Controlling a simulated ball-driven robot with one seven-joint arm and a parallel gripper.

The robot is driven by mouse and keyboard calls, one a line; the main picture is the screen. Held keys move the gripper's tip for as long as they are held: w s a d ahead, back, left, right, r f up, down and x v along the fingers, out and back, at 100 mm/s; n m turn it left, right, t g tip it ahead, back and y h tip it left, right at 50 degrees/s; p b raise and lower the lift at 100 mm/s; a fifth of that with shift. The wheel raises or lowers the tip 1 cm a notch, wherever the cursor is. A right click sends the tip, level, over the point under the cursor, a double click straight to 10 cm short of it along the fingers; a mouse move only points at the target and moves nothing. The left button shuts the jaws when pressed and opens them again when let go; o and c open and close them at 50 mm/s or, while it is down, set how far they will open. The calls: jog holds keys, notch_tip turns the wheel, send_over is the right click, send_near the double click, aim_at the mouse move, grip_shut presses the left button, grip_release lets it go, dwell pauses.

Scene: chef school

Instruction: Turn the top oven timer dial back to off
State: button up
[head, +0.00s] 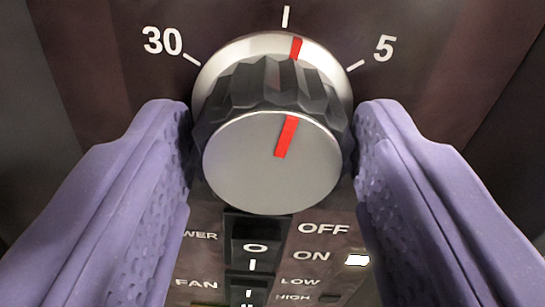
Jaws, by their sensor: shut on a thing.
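The timer dial (250,178) fills the middle of the head view. It has a silver face, a dark ridged grip and a silver base ring. A red line on its face and another on the ring point up and slightly right, just to the right of the white tick at the top of the scale. That tick lies between the marks 30 and 5. My gripper (272,160) is shut on the dial, with one purple pad pressed on its left side and one on its right. The lower part of the scale is hidden behind the dial and pads.
Below the dial are black rocker switches (252,235) with OFF, ON, LOW and HIGH labels. A small white light (357,260) glows beside ON. The dark brown panel (230,15) around the dial's top is clear.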

jog(key=shift+n, duration=0.6)
jog(key=o, duration=0.8)
jog(key=shift+o, duration=0.2)
jog(key=s+b, duration=0.1)
jog(key=s, duration=0.6)
jog(key=shift+s+d, duration=0.35)
